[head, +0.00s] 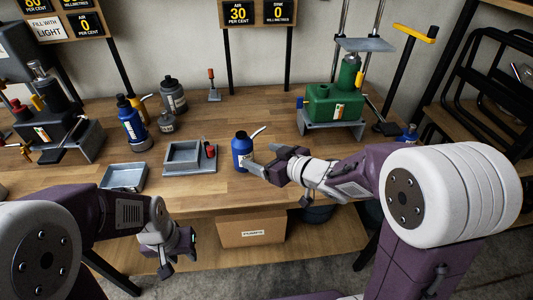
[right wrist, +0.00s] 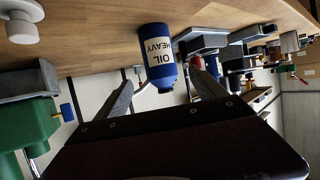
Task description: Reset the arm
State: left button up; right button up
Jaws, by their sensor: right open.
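My right gripper (head: 262,160) is open, low over the bench, just right of a blue oil bottle (head: 241,150) with a spout. In the right wrist view the bottle (right wrist: 158,58) appears upside down, its label reading "OIL HEAVY", between and beyond the two open fingers (right wrist: 160,92). I cannot tell whether a finger touches it. My left gripper (head: 178,258) hangs pointing down in front of the bench edge, apart from any object; its finger opening is unclear.
A green jack unit (head: 335,103) stands at the bench's back right. A grey tray (head: 185,157) and a shallower tray (head: 123,177) lie left of the bottle. Bottles (head: 132,125) stand farther back. A cardboard box (head: 250,231) is below. The bench middle, behind the blue bottle, is clear.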

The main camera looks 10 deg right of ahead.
jog(key=shift+v, duration=0.95)
notch_tip(320, 180, up, 5)
jog(key=d+m+p, duration=0.1)
jog(key=p, duration=0.5)
jog(key=s+d+f+m+g+h+p, duration=0.25)
jog(key=d+f+m+h, duration=0.25)
jog(key=d+h, duration=0.3)
jog(key=s+d+f+g, duration=0.1)
jog(key=s+f+g, duration=0.2)
jog(key=s, duration=0.4)
jog(key=s+d+f+m+g, duration=0.1)
jog(key=s+f+g, duration=0.3)
jog(key=s, duration=0.4)
jog(key=shift+d+y, duration=0.15)
jog(key=shift+y, duration=0.15)
